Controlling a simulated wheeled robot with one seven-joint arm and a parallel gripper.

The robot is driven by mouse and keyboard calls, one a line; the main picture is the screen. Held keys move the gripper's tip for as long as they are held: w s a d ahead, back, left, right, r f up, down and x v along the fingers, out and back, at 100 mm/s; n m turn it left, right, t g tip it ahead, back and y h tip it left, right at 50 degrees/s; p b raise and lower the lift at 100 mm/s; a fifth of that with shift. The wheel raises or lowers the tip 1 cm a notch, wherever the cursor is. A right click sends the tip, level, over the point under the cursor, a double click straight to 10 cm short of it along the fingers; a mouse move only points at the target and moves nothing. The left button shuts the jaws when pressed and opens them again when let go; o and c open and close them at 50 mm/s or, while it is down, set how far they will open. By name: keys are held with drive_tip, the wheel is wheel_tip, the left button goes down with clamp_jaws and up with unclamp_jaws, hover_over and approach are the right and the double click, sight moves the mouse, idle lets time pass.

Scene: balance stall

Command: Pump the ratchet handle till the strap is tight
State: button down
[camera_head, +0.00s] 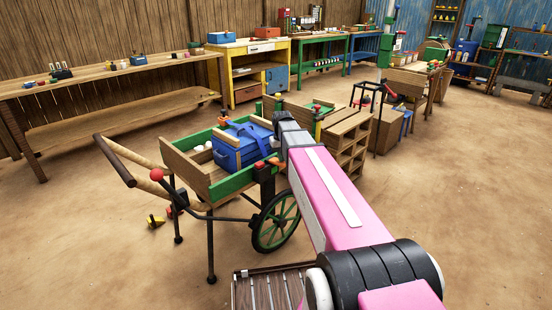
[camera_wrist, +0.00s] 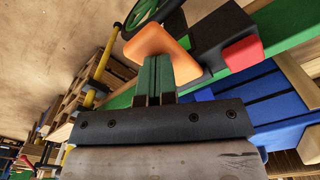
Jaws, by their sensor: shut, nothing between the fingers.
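My gripper (camera_wrist: 157,72) shows in the wrist view as two green fingers, closed together with nothing between them. An orange grip (camera_wrist: 162,44), seemingly the ratchet handle, is right at the fingertips; I cannot tell whether they touch. To its right is a black ratchet body (camera_wrist: 222,42) with a red block (camera_wrist: 243,54), by the cart's green rail. In the head view the orange part (camera_head: 277,162) shows at the cart's near right side, beside my arm. A blue box (camera_head: 228,153) with a blue strap (camera_head: 250,133) sits in the cart. The strap's tension cannot be told.
The wooden cart (camera_head: 189,168) has green rails, a green wheel (camera_head: 276,222) and two handles at left. A wooden shelf crate (camera_head: 345,140) stands close on the right. Workbenches line the back wall. The floor left of the cart is mostly clear.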

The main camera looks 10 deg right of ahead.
drive_tip(key=shift+r, duration=2.25)
drive_tip(key=shift+r, duration=0.1)
